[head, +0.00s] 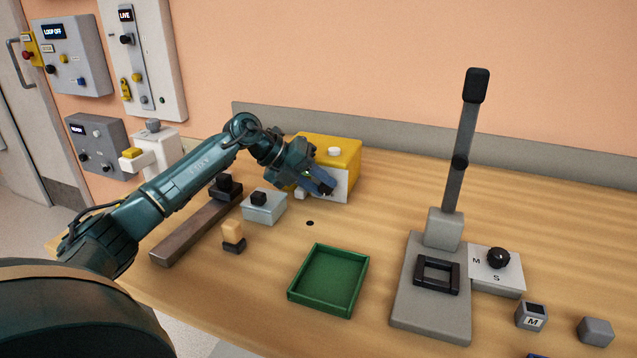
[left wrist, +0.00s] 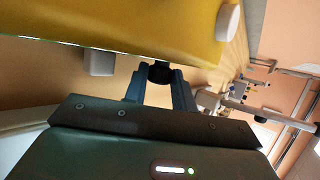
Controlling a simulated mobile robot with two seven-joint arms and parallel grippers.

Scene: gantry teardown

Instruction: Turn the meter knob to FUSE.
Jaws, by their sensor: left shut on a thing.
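The meter, a yellow box (head: 335,149) with a pale front panel (head: 339,185), stands on the bench against the back. A white round button (head: 334,151) is on its top. My left gripper (head: 324,186) is at the front panel. In the left wrist view its two fingers (left wrist: 160,90) are shut on a small dark knob (left wrist: 160,73), with the yellow body (left wrist: 140,25) above. The knob's pointer and the panel's markings, FUSE included, cannot be read; the gripper covers part of the panel. My right gripper is in neither view.
A grey box with a black knob (head: 264,208) stands close in front of the meter. A green tray (head: 328,281) lies on the bench. A tall lever press (head: 443,229) stands to the right. Control boxes (head: 72,58) hang on the left wall. Bench between tray and meter is mostly clear.

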